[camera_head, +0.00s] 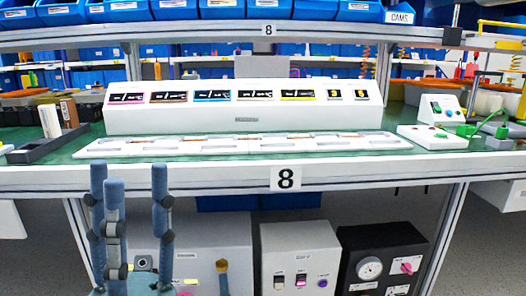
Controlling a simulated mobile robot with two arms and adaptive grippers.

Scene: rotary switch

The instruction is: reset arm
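My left gripper (134,174) points upward at the lower left, in front of the table edge. Its blue-grey fingers stand apart, with nothing between them. My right gripper is not in view. A black box (345,262) stands under the table at the lower right, with a round white gauge (369,268) and a pink rotary knob (407,267). A white box (301,240) beside it has switches and a purple button (323,283). My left gripper is left of both boxes and apart from them.
The table (360,177) carries a long white console (240,117), white trays (250,144) and a small control box (430,137). Another light box (195,240) stands behind my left gripper. Blue bins (270,9) line the shelf above.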

